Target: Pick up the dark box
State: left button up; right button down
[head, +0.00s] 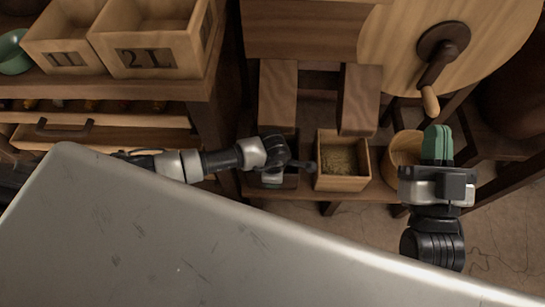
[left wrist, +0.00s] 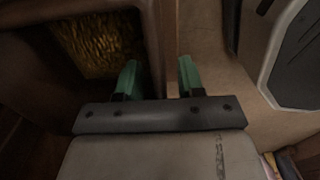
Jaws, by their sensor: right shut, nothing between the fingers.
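A square wooden box (head: 320,182) with grainy filling stands on the low shelf in the head view. A box with golden grainy filling (left wrist: 98,45) shows in the left wrist view, its walls dark in shadow. I cannot make out a separate dark box for certain. My left gripper (head: 272,181) points down just left of the wooden box in the head view, its fingers mostly hidden. In the left wrist view its green fingers (left wrist: 158,78) are apart, near the box's right wall; contact is unclear. My right gripper (head: 438,143) is shut and empty, right of the boxes.
A round wooden tub (head: 403,155) stands right of the wooden box. A large wooden wheel with a crank (head: 443,50) is above it. Numbered bins (head: 150,60) and a green bowl (head: 14,52) sit on the left shelf, above a drawer (head: 95,135).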

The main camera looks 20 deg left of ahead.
pick_arm(q)
jog(key=shift+f, duration=0.15)
grip_shut()
pick_arm(e)
jog(key=shift+s+a+r+t, duration=0.1)
jog(key=shift+r+t, duration=0.3)
